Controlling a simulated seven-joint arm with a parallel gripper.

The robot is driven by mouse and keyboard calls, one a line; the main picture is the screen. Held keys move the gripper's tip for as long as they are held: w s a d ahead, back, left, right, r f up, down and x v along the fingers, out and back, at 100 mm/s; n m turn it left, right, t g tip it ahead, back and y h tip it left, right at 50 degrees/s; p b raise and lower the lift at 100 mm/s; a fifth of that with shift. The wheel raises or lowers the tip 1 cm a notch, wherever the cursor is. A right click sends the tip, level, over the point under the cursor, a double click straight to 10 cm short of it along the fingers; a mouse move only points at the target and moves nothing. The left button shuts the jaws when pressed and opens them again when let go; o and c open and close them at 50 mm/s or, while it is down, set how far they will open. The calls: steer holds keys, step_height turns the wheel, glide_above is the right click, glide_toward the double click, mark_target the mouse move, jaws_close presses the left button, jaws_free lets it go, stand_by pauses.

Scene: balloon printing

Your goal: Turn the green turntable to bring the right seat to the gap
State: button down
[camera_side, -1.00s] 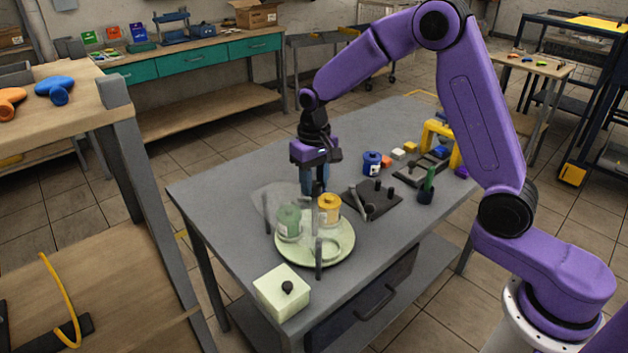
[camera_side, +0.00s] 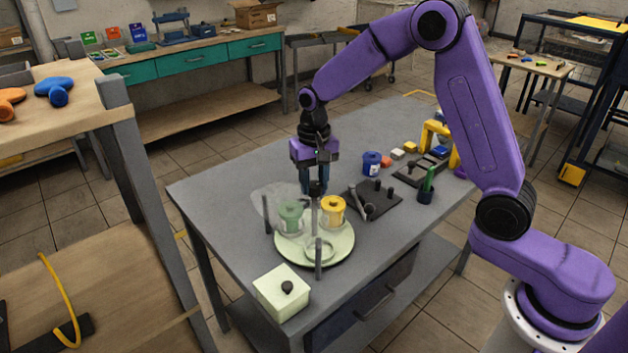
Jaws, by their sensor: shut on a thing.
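The pale green turntable (camera_side: 338,251) lies on the grey table. It carries a green lidded jar (camera_side: 291,216) at its back left, a yellow lidded jar (camera_side: 333,212) at its back right, and an empty ring-shaped seat (camera_side: 319,250) towards the front. A grey post (camera_side: 314,217) rises from its middle with a dark knob (camera_side: 317,188) at the top. My gripper (camera_side: 315,189) points down over the post, shut on the knob. A clear curved screen (camera_side: 268,200) stands around the back left, partly over the green jar.
Dark upright posts stand at the left (camera_side: 267,214) and front (camera_side: 318,259) of the turntable. A pale box (camera_side: 281,293) is at the front table corner. A dark fixture plate (camera_side: 385,202), a blue spool (camera_side: 372,163) and a dark cup (camera_side: 425,196) stand to the right.

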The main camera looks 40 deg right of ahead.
steer(key=c, duration=0.7)
jaws_free()
steer(key=shift+c, duration=0.2)
step_height(320, 180, up, 18)
steer(key=shift+f, duration=0.25)
steer(key=s+a+f+n, duration=0.2)
steer(key=s+n, duration=0.2)
steer(key=s, duration=0.4)
steer(key=s+a+f+n, duration=0.1)
steer(key=s+f+n, duration=0.25)
steer(key=s, duration=0.45)
steer(key=s+d+f+n, duration=0.2)
steer(key=s+d+n, duration=0.1)
steer(key=s, duration=0.6)
steer(key=s+d+f+n, duration=0.3)
steer(key=s+n, duration=0.3)
steer(key=s, duration=0.3)
steer(key=shift+f, duration=0.2)
